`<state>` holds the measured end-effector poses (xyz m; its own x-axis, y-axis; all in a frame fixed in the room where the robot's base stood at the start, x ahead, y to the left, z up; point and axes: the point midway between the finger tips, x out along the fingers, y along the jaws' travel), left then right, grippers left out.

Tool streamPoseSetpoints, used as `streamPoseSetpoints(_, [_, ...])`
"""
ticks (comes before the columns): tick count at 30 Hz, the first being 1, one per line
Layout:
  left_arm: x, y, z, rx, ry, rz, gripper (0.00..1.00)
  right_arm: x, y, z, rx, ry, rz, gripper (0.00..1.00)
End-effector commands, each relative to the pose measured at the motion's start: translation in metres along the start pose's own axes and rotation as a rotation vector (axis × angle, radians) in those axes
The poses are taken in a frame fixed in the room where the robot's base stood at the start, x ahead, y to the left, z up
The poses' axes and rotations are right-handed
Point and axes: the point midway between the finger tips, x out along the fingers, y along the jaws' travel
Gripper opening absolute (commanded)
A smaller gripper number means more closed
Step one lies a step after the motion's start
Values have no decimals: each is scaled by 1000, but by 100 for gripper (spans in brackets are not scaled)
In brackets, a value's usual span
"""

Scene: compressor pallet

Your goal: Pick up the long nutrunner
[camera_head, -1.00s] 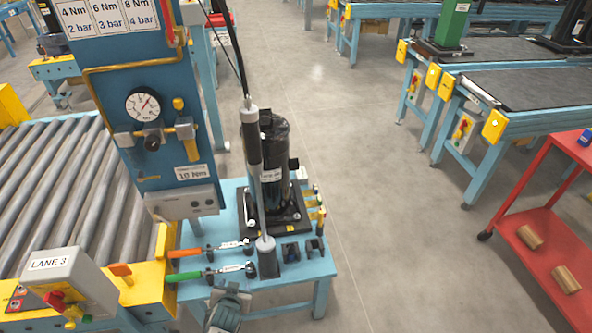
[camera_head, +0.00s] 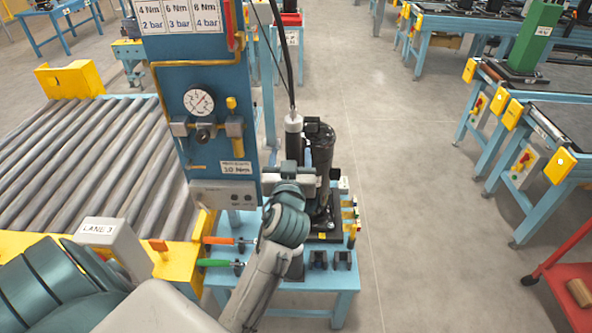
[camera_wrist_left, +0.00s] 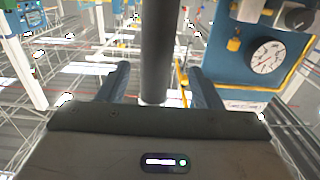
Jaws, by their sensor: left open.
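The long nutrunner (camera_head: 293,123) stands upright at the blue stand, with a pale top and a cable rising from it. My left arm covers most of its lower body in the head view. My left gripper (camera_head: 300,178) is at the upper part of the tool. In the left wrist view the nutrunner (camera_wrist_left: 156,45) is a dark upright cylinder between the two open fingers of my left gripper (camera_wrist_left: 157,85). Gaps show on both sides, so the fingers do not appear closed on it. My right gripper is not in view.
A black compressor (camera_head: 320,150) stands close behind the tool. A blue panel with a gauge (camera_head: 198,102) rises to the left. Orange and green handled tools (camera_head: 218,240) lie on the blue table (camera_head: 318,300). Open floor (camera_head: 420,200) lies to the right.

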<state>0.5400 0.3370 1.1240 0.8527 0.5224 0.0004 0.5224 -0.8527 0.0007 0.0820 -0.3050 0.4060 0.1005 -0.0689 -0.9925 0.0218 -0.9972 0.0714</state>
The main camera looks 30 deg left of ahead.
Motion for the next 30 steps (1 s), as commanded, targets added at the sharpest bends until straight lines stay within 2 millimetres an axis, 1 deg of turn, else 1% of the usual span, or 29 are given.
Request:
streamPoseSetpoints(1, [6,0,-3,3,1,0,59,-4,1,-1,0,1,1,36])
streamPoseSetpoints(5, [14,0,-1,1,-1,-1,59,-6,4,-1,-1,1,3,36])
streamPoseSetpoints(8, [21,1,-4,2,-1,-1,59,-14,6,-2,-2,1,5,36])
streamPoseSetpoints(13, [44,4,-8,3,-2,-1,59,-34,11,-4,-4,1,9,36])
streamPoseSetpoints(15, [54,4,-6,3,-1,0,59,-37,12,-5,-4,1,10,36])
streamPoseSetpoints(18, [62,4,-4,2,-1,0,59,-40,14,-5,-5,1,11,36])
streamPoseSetpoints(26, [65,4,-2,0,-2,0,59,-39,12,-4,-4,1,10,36])
streamPoseSetpoints(29, [65,4,-2,0,-2,0,41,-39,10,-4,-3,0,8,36])
streamPoseSetpoints(30, [65,4,-2,0,-2,0,34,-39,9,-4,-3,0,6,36])
